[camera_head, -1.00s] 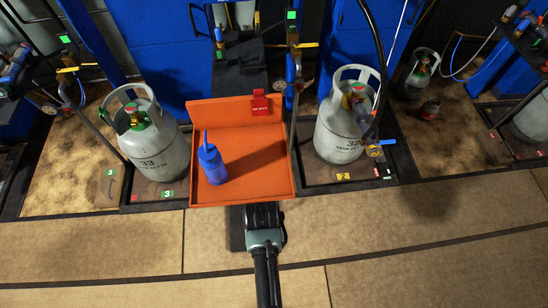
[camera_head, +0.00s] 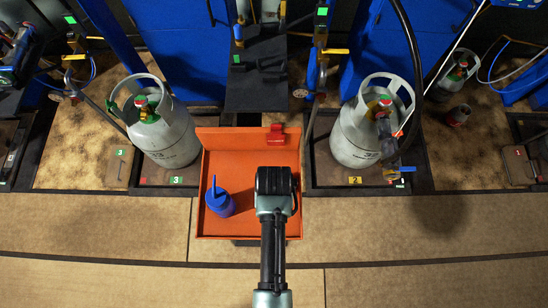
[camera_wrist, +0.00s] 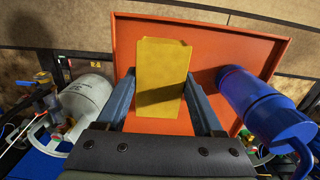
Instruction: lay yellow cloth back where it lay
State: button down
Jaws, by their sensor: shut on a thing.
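The yellow cloth (camera_wrist: 162,72) shows in the wrist view as a flat, roughly rectangular piece between my gripper's two fingers, with a dark shadow across it. My gripper (camera_wrist: 161,100) is shut on it. The orange tray (camera_wrist: 225,50) lies behind the cloth; I cannot tell whether the cloth touches it. In the head view my arm's end is over the right part of the orange tray (camera_head: 233,163), and it hides the fingers and the cloth.
A blue bottle (camera_head: 219,202) stands in the tray's left part, close to my right finger in the wrist view (camera_wrist: 260,103). A red object (camera_head: 275,135) is at the tray's back edge. Grey gas cylinders stand left (camera_head: 166,137) and right (camera_head: 357,135) of the tray.

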jog(key=shift+f, duration=3.05)
jog(key=shift+f+b, duration=0.1)
jog(key=shift+b, duration=0.2)
jog(key=shift+f, duration=0.15)
grip_release()
